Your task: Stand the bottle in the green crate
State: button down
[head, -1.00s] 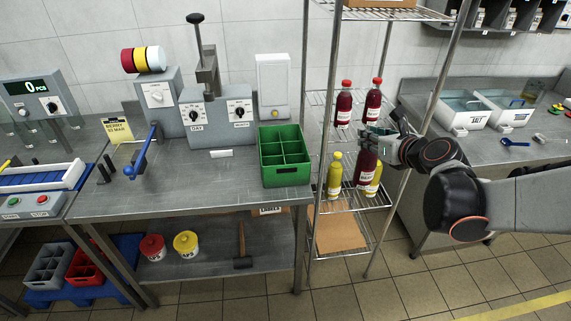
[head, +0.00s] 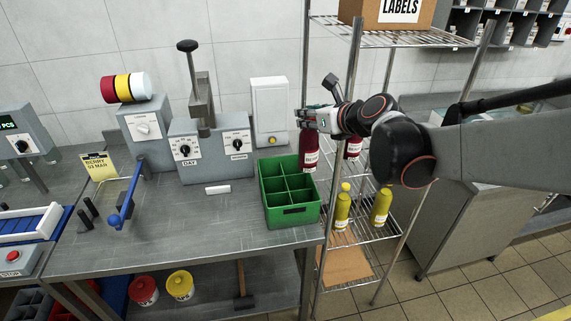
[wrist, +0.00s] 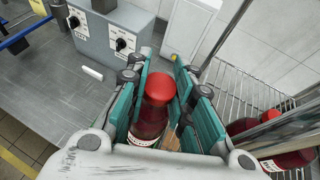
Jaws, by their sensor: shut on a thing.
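My gripper (head: 312,122) is shut on a dark red bottle (head: 309,150) with a white label. The bottle hangs upright, above and just behind the right back part of the green crate (head: 291,217). In the wrist view the bottle's red cap (wrist: 160,87) stands between the teal fingers of my gripper (wrist: 160,100). The crate is divided into several compartments, which look empty, and stands on the steel table near its right end. In the wrist view the crate is largely hidden under my gripper.
A grey machine with dials (head: 212,152) stands left of the crate. The table front is clear.

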jog(key=shift+w+a+f, duration=0.15)
jog(key=shift+w+f, duration=0.05)
jog(key=shift+w, duration=0.05)
notch_tip(320, 180, down, 20)
jog(key=b, duration=0.7)
jog(key=shift+r, duration=0.2)
jog(key=c, duration=1.8)
grip_release()
jog(key=shift+f, duration=0.15)
jog(key=o, duration=0.4)
